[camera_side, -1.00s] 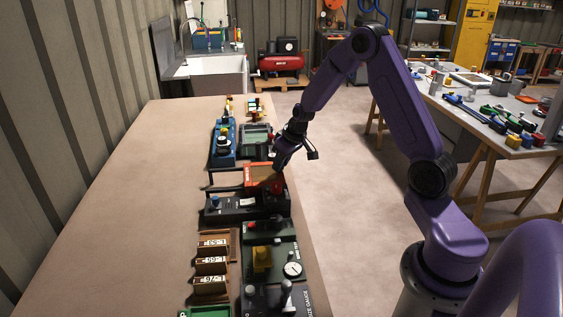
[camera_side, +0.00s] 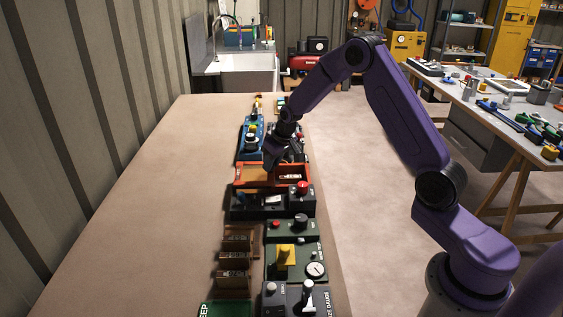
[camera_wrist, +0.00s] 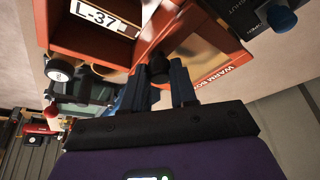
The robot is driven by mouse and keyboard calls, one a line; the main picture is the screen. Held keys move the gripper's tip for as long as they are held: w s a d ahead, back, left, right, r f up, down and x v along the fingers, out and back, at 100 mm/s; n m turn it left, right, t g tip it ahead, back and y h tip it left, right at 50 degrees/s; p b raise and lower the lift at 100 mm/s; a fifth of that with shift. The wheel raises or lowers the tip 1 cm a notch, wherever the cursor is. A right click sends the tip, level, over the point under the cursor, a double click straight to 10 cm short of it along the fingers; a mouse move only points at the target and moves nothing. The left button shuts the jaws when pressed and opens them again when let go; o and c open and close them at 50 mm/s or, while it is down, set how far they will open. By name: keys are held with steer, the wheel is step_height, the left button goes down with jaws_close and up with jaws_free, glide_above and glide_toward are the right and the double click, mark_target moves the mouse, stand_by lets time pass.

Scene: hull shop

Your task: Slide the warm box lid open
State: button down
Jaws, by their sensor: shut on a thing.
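The warm box (camera_side: 268,185) is orange-red and sits across the row of devices on the bench. Its name is on its side in the wrist view (camera_wrist: 212,76). Its lid (camera_side: 247,172) is slid toward the left, and the right part of the box is uncovered. A white tag marked L-37 (camera_wrist: 103,17) shows in the opening.
A black unit with a red button (camera_side: 272,201) stands just in front of the box. A blue device (camera_side: 250,143) stands behind it. Brown racks (camera_side: 235,262) and a green gauge unit (camera_side: 296,262) are nearer. The bench's left side (camera_side: 140,210) is clear.

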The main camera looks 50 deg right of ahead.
steer(key=c, duration=0.9)
jaws_free()
steer(key=v, duration=1.7)
steer(key=shift+r, duration=0.25)
